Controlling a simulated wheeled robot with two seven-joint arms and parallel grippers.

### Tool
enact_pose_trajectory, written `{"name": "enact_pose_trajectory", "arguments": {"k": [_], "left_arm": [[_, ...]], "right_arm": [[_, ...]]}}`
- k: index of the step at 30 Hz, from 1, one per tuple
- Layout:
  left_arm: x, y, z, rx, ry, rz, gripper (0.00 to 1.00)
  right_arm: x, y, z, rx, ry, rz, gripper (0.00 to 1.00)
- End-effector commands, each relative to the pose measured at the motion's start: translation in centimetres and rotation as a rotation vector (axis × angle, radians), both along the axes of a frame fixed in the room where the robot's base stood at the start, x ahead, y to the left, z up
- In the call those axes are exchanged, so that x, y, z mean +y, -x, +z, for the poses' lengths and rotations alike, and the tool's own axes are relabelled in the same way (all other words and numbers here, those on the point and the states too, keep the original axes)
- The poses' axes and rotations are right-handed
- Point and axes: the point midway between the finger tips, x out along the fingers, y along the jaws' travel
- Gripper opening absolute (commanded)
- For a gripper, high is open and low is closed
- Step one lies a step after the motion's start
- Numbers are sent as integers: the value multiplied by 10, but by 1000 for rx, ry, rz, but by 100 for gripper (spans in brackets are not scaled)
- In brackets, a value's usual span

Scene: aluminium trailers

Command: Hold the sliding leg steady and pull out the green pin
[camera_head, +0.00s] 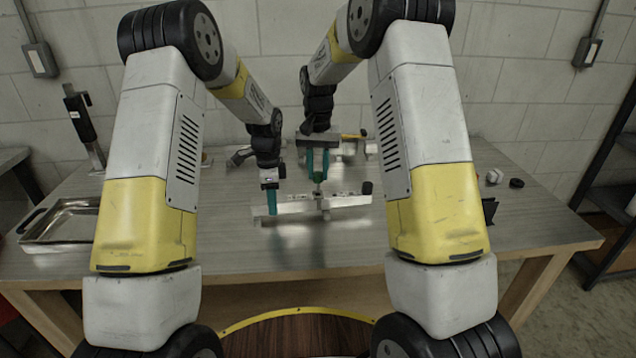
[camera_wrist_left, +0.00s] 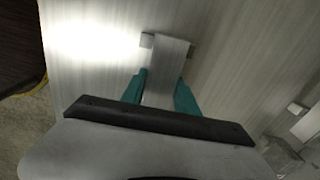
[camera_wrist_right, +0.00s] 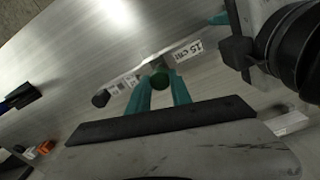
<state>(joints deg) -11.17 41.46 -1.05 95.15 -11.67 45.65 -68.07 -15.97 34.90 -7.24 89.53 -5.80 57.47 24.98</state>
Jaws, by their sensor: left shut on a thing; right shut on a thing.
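The aluminium sliding leg (camera_head: 295,207) lies across the table in front of me, with white labels along it. My left gripper (camera_head: 271,207) is shut on its left end; in the left wrist view the metal bar (camera_wrist_left: 168,58) sits between the teal fingers. My right gripper (camera_head: 318,178) points down over the middle of the leg.
A metal tray (camera_head: 60,236) lies at the table's left. A dark upright tool (camera_head: 82,118) stands behind it. Metal parts (camera_head: 352,146) lie behind my right gripper. A small white part (camera_head: 494,176) and a black cap (camera_head: 516,183) lie at the right. The table's front is clear.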

Motion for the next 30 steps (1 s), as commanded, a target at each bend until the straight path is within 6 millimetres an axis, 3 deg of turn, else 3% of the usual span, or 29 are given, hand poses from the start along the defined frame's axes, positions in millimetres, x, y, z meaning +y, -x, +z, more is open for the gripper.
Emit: {"name": "enact_pose_trajectory", "arguments": {"k": [3, 9, 19, 20, 23, 30], "left_arm": [[0, 0, 1, -1, 1, 0, 0], [0, 0, 1, -1, 1, 0, 0], [0, 0, 1, -1, 1, 0, 0], [0, 0, 1, -1, 1, 0, 42], [0, 0, 0, -1, 1, 0, 62], [0, 0, 0, 0, 0, 0, 62]], "right_arm": [[1, -1, 25, -3, -1, 1, 0], [1, 0, 50, -1, 0, 1, 0], [0, 0, 55, 0, 0, 1, 0], [0, 0, 55, 0, 0, 1, 0], [0, 0, 55, 0, 0, 1, 0], [0, 0, 55, 1, 0, 1, 0]]}}
